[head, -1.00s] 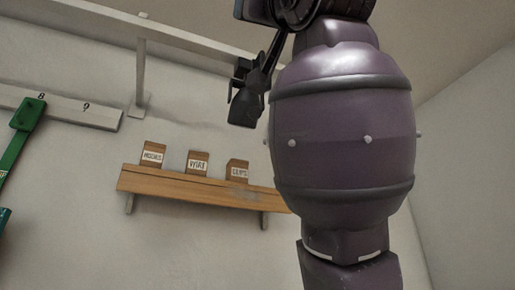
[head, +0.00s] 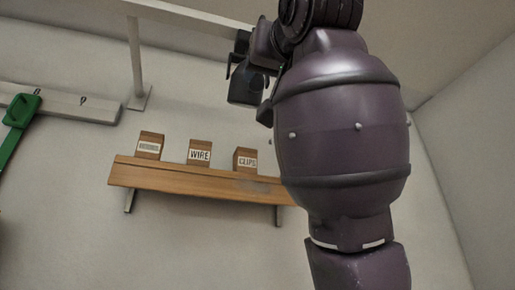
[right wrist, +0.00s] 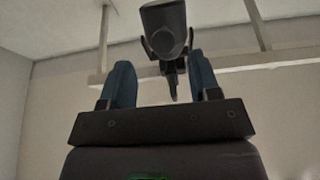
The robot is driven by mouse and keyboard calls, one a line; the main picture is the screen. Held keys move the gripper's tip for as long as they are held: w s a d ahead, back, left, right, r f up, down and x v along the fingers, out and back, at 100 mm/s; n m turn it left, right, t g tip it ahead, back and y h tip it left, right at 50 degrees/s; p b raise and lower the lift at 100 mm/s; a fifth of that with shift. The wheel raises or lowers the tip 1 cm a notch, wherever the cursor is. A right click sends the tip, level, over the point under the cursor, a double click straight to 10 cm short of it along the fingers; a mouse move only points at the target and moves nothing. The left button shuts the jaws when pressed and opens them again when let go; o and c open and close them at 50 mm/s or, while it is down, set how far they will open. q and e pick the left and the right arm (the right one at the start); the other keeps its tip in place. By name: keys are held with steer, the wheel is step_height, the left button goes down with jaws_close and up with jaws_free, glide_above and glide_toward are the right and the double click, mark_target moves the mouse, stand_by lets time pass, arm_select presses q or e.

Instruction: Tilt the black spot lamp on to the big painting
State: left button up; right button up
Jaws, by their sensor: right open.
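The black spot lamp (right wrist: 164,28) hangs from the pale rail in the right wrist view. Its head shows at the top, with a bracket and a thin tail below it. My right gripper (right wrist: 160,62) is open. Its two blue-grey fingers stand apart on either side of the lamp's lower part, with the tail between them in the picture. I cannot tell whether they touch it. In the head view the lamp (head: 245,86) is partly hidden by my right arm and wrist. The big painting is not in view. My left gripper is not in view.
The pale rail (head: 190,17) runs along the top on a post. A wooden shelf (head: 195,182) on the wall holds boxes, including one marked WIRE (head: 199,153) and one marked CLIPS (head: 246,160).

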mark_target(257, 84)
steer(key=p+x, duration=0.1)
steer(key=x, duration=0.4)
steer(key=shift+s+a+r+p, duration=0.1)
steer(key=shift+a+r+p, duration=0.1)
steer(key=shift+p, duration=0.1)
steer(key=shift+w+a+r, duration=0.1)
steer(key=shift+w+r, duration=0.05)
steer(key=shift+w, duration=0.4)
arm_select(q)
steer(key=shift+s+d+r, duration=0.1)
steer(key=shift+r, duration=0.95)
